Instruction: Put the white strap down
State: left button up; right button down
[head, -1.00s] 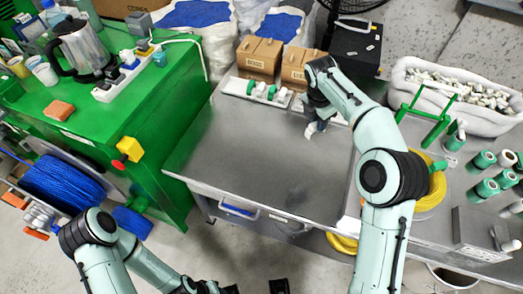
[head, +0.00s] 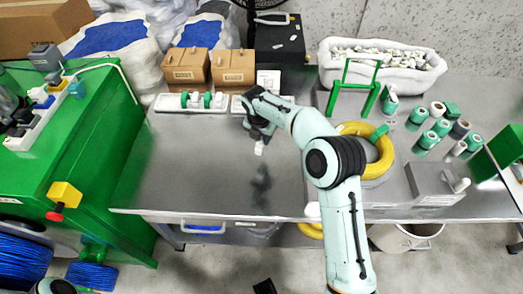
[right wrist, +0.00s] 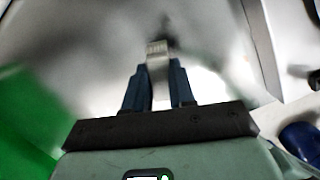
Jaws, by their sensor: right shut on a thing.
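The white strap (head: 260,148) is a small pale piece hanging from my right gripper (head: 262,136) in the head view. My right gripper points down over the bare grey metal tabletop (head: 190,180). A dark shadow lies on the tabletop nearer the front edge. In the right wrist view the strap (right wrist: 158,65) is a narrow light band between the two blue-black fingers of my right gripper (right wrist: 158,82), which are shut on it. It appears clear of the table. My left gripper is out of view.
Behind the gripper are a white tray (head: 178,103) with white and green spools and two brown boxes (head: 234,66). To the right are a yellow cable coil (head: 377,165) and green-white rolls (head: 428,141). The tabletop's left and front parts are clear.

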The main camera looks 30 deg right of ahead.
aim_at(259, 143)
jog(key=shift+f+b, duration=0.35)
jog(key=shift+f, duration=3)
jog(key=shift+f, duration=0.15)
jog(key=c, duration=0.9)
grip_release()
jog(key=shift+c, duration=0.2)
jog(key=r, duration=0.4)
jog(key=s+a+r+p, duration=0.1)
jog(key=r, duration=0.3)
jog(key=a+r, duration=0.1)
jog(key=r, duration=0.3)
jog(key=shift+s+r, duration=0.1)
jog(key=shift+s, duration=0.05)
